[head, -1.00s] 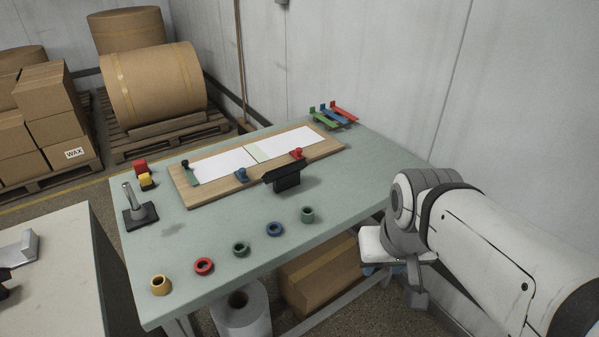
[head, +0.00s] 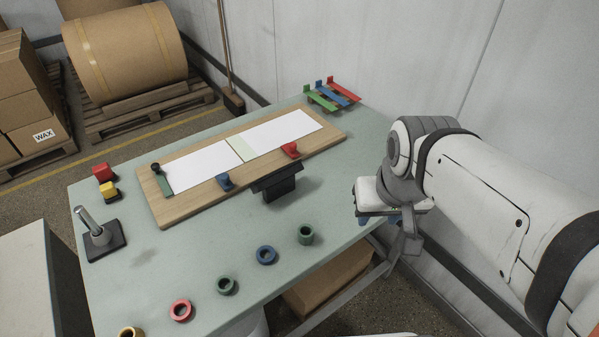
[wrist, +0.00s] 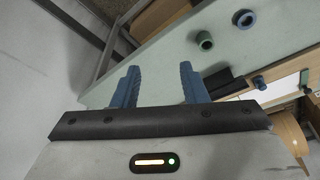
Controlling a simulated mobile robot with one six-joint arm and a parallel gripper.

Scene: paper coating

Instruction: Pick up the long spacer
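Ring-shaped spacers stand in a row along the near edge of the table. The rightmost, a dark green one (head: 306,235), looks the tallest, so it may be the long spacer. It also shows in the wrist view (wrist: 205,40), with a blue ring (wrist: 247,18) beside it. Further left in the head view are a blue ring (head: 266,255), a shorter green ring (head: 227,286), a red ring (head: 181,310) and a yellow ring (head: 131,333), cut by the frame edge. My gripper (wrist: 158,84) is open and empty, its blue fingers apart, off the table's right edge, away from the rings.
A wooden board (head: 160,208) with white sheets lies mid-table. A black block (head: 277,187) stands before it, behind the green ring. A metal post on a dark base (head: 104,245) stands at left. Coloured bars (head: 330,95) lie at the back. A wall (head: 400,60) rises behind.

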